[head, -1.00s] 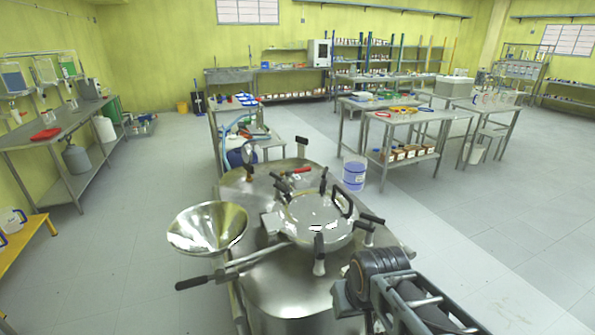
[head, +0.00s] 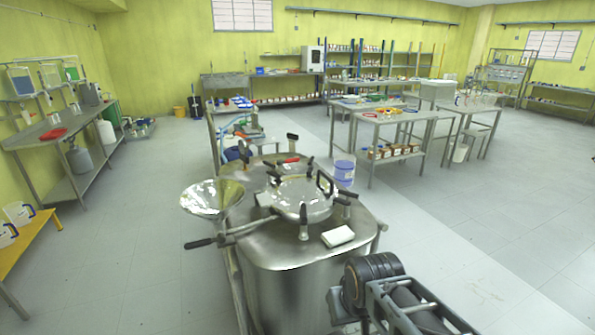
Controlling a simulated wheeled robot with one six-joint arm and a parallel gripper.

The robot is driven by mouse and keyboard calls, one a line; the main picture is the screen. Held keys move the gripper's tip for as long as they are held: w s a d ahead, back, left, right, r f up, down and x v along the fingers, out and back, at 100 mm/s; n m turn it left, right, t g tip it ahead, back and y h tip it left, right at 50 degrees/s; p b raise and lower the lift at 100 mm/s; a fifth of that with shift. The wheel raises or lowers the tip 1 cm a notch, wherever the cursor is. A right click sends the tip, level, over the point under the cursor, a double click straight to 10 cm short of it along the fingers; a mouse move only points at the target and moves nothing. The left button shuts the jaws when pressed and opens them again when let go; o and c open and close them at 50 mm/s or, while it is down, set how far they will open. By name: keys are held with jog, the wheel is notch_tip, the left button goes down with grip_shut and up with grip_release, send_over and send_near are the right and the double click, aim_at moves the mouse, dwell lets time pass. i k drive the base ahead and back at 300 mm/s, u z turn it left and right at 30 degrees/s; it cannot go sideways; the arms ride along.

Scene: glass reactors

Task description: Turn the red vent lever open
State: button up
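The red vent lever (head: 290,160) is a small red handle on the far part of the steel reactor top, behind the round lid (head: 300,197). It is small in the head view, and I cannot tell its exact angle. The reactor (head: 300,285) stands in the lower middle with black-handled clamps around the lid. My arm (head: 385,295) enters at the bottom right, in front of and to the right of the reactor and apart from the lever. My gripper's fingers do not show.
A steel funnel (head: 212,198) and a black-ended long handle (head: 200,243) stick out left of the reactor. A white block (head: 338,236) lies on its front right top. A blue-and-white bucket (head: 344,170) stands behind right. The floor on the right is clear.

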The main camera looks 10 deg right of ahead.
aim_at(279, 162)
jog(key=k, duration=1.05)
jog(key=z, duration=1.25)
jog(key=i, duration=6.4)
jog(key=u, duration=4.35)
jog(key=i, duration=1.65)
jog(key=z, duration=0.05)
